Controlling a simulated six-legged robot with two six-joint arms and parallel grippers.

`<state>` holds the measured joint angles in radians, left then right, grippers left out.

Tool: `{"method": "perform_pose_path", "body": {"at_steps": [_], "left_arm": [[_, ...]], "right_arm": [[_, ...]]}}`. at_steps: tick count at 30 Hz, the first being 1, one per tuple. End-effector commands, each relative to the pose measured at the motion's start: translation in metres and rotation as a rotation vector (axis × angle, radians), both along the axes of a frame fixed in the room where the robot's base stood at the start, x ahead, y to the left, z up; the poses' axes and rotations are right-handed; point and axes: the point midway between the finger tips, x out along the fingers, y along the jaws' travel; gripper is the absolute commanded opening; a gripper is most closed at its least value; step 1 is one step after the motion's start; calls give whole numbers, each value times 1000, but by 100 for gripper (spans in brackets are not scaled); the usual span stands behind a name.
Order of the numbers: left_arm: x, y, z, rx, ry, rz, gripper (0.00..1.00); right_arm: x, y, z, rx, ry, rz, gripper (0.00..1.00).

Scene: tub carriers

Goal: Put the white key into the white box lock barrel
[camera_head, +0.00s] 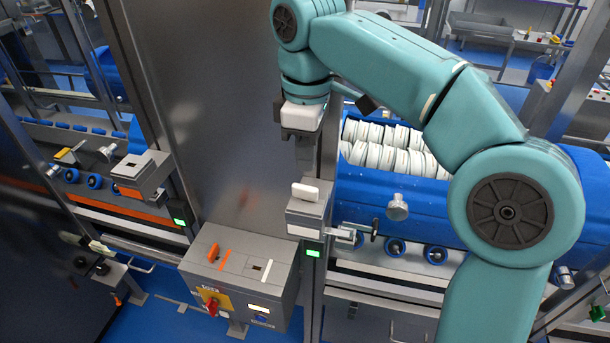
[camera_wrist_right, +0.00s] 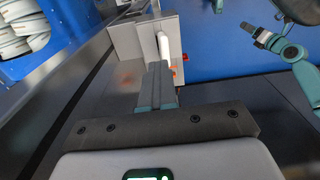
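The white key (camera_head: 305,192) sits on the small grey lock housing (camera_head: 307,212) on the post, in the middle of the head view. In the right wrist view the key (camera_wrist_right: 163,46) shows just beyond the fingertips. My right gripper (camera_head: 304,165) points down above the key, with a small gap between. Its fingers (camera_wrist_right: 158,72) are together and hold nothing. The grey lock box (camera_head: 231,307) is below left of the post; a white strip (camera_head: 267,271) lies beside a dark barrel opening (camera_head: 257,266) on its top. My left gripper (camera_wrist_right: 262,38) is small at the upper right of the wrist view.
An orange key (camera_head: 213,253) stands in the box's top, beside an orange strip. A red switch (camera_head: 211,304) is on its front. Another lock housing (camera_head: 141,171) is on the left. A blue tub (camera_head: 400,205) with white discs is right of the post.

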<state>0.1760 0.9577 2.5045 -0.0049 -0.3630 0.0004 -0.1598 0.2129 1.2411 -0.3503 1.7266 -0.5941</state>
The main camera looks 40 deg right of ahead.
Motion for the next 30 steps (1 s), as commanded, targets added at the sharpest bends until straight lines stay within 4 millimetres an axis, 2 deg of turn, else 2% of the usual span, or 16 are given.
{"method": "perform_pose_path", "body": {"at_steps": [3,6,16,17,21,24,30], "left_arm": [[0,0,1,0,0,0,80],[0,0,1,0,0,0,80],[0,0,1,0,0,0,80],[0,0,1,0,0,0,80],[0,0,1,0,0,0,80],[0,0,1,0,0,0,80],[0,0,1,0,0,0,80]], "right_arm": [[1,1,17,0,1,3,0],[1,1,24,0,5,3,0],[0,1,28,-1,9,3,0],[0,1,28,-1,9,3,4],[0,1,28,-1,9,3,50],[0,1,27,-1,9,2,80],[0,1,27,-1,9,2,80]]}}
